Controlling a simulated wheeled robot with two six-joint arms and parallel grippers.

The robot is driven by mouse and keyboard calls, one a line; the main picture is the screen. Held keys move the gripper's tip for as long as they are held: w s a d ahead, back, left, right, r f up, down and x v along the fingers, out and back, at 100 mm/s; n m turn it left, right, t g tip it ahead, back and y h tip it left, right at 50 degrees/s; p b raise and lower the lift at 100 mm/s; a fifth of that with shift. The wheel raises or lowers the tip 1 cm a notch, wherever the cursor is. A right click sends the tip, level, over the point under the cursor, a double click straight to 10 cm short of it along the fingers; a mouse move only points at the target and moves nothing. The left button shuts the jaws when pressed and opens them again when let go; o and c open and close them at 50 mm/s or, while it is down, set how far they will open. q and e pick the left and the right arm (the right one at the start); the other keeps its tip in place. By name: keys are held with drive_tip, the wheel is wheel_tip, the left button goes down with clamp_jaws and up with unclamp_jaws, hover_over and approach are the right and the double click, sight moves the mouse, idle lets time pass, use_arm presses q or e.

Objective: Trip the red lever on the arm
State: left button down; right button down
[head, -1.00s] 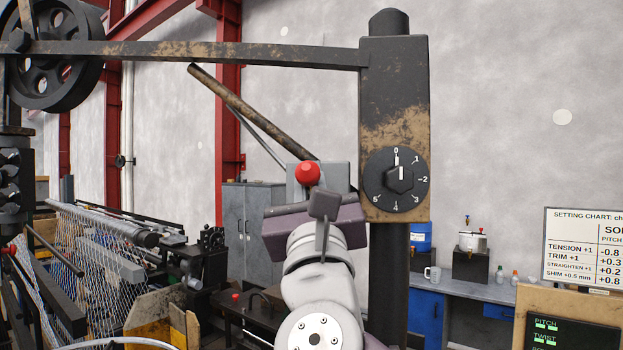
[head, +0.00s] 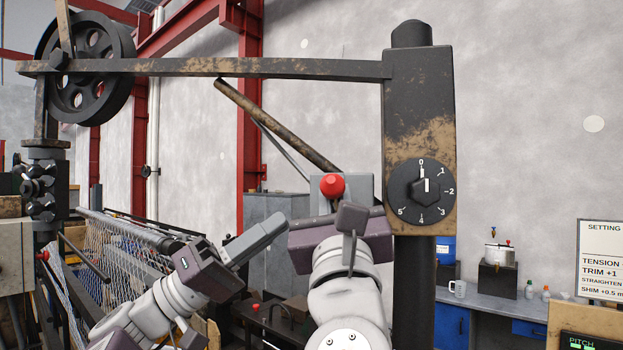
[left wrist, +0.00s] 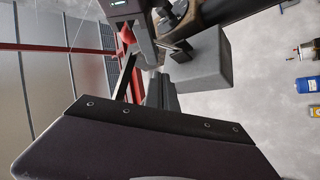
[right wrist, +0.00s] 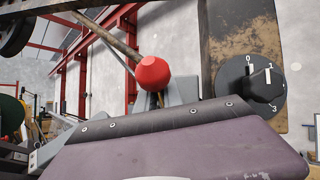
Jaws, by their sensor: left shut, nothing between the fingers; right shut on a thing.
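The red lever's round knob (head: 332,186) shows near the middle of the head view, left of the dark post, and large in the right wrist view (right wrist: 152,74). Its short stem goes down behind my right gripper's edge. The horizontal arm (head: 210,68) runs above from the post.
A rusty rod (head: 275,125) slopes down behind the knob. The dark post (head: 418,100) carries a numbered dial (head: 421,192) close to my right gripper's right. A spoked wheel (head: 90,65) hangs at the upper left. Mesh (head: 135,250) lies beyond my left arm.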

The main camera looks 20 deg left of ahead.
use_arm(q)
drive_tip(key=s+a+r+m+g+h, duration=0.1)
drive_tip(key=s+r+m+g+h, duration=0.15)
drive_tip(key=s+r+m, duration=0.2)
drive_tip(key=r+x, duration=0.1)
drive_tip(key=x, duration=0.9)
drive_tip(key=shift+h, duration=0.45)
drive_tip(key=f, duration=0.1)
drive_tip(key=s+d+f, duration=0.1)
drive_tip(key=f, duration=0.2)
drive_tip(key=shift+s+d, duration=0.15)
drive_tip(key=shift+d, duration=0.05)
